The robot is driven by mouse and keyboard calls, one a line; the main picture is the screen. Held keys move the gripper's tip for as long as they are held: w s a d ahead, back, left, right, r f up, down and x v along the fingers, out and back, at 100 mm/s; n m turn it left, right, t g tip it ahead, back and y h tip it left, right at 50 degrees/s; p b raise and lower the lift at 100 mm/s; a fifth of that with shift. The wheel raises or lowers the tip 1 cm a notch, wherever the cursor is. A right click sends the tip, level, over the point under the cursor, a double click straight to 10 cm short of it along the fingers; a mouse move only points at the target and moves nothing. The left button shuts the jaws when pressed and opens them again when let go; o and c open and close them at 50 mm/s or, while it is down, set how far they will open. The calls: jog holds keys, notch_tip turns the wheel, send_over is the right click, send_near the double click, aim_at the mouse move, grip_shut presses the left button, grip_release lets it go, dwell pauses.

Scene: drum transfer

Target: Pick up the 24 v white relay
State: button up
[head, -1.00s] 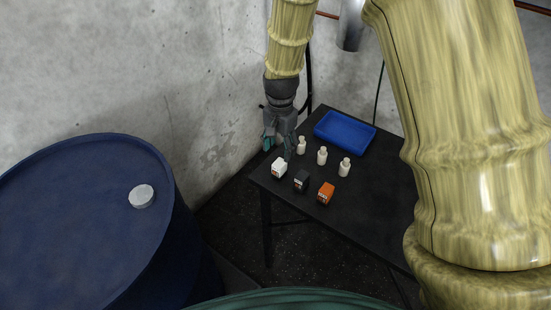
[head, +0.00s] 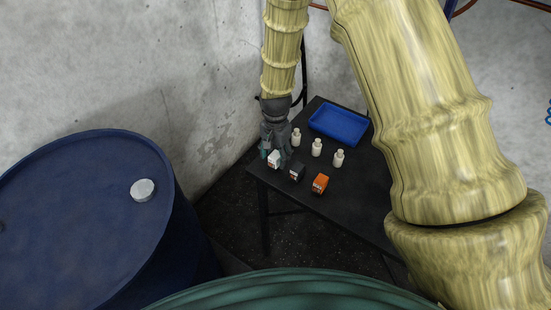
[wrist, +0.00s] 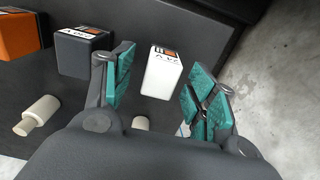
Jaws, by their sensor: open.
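The white relay (head: 274,159) stands near the left front corner of the black table (head: 335,206). In the wrist view the white relay (wrist: 162,74) shows a dark "24 V" marking and an orange-and-black label, and it lies between the two green-padded fingers. My gripper (head: 275,155) points down over the relay in the head view. It is open, with a finger on each side of the relay in the wrist view (wrist: 160,85).
A dark relay (head: 297,172) and an orange relay (head: 320,183) stand to the right of the white one. Several small white bottles (head: 317,147) stand behind. A blue tray (head: 338,125) is at the back. A blue drum (head: 80,220) stands left, and the concrete wall is close.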

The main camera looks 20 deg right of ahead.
aim_at(276, 155)
jog(key=shift+f+p, duration=0.55)
jog(key=shift+f, duration=0.95)
jog(key=c, duration=1.1)
jog(key=shift+r, duration=0.15)
